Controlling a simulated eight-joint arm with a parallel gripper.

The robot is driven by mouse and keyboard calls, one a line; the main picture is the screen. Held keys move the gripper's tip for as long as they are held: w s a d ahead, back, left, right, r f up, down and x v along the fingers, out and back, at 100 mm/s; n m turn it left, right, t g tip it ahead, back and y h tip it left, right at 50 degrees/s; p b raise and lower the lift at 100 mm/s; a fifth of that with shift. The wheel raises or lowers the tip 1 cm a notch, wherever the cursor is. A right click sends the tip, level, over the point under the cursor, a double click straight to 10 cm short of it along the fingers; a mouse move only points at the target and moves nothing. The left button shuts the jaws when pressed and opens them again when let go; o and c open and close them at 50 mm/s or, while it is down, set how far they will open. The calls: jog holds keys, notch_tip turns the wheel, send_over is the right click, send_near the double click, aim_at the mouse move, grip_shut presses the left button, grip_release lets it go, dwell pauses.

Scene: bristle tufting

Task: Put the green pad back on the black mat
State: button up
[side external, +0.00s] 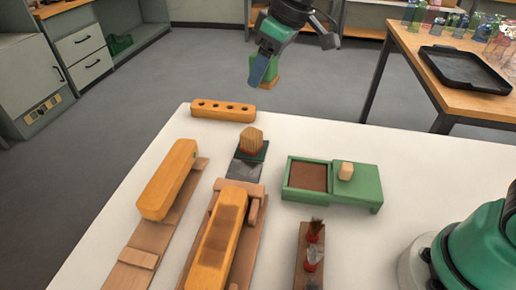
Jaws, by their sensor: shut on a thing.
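My gripper (266,66) is raised above the far edge of the white table, with its fingers pointing down. It is shut on a green block with tan wood showing at its side, which appears to be the green pad (273,75); the fingers partly hide it. The black mat (243,170) lies on the table below and nearer the camera. A wooden block (251,140) with a reddish underside stands on a dark green base at the mat's far end. The near part of the mat looks bare. The held pad is well clear of the table and mat.
A drilled orange block (223,110) lies at the far edge. Orange blocks on wooden boards (168,180) are left and in front. A green box (331,184) with brown filling and a wooden knob is right. A board with red-based tufts (312,255) is nearer.

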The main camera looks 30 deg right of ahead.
jog(key=a+n+y, duration=0.1)
jog(key=a+n, duration=0.2)
jog(key=a, duration=0.1)
send_over(238, 171)
jog(key=s+d, duration=0.1)
jog(key=shift+g, duration=0.3)
notch_tip(238, 171, down, 15)
jog(key=shift+r, duration=0.1)
jog(key=shift+s+f, duration=0.1)
jog(key=shift+f, duration=2.1)
jog(key=o, duration=1.2)
jog(key=shift+f, duration=0.1)
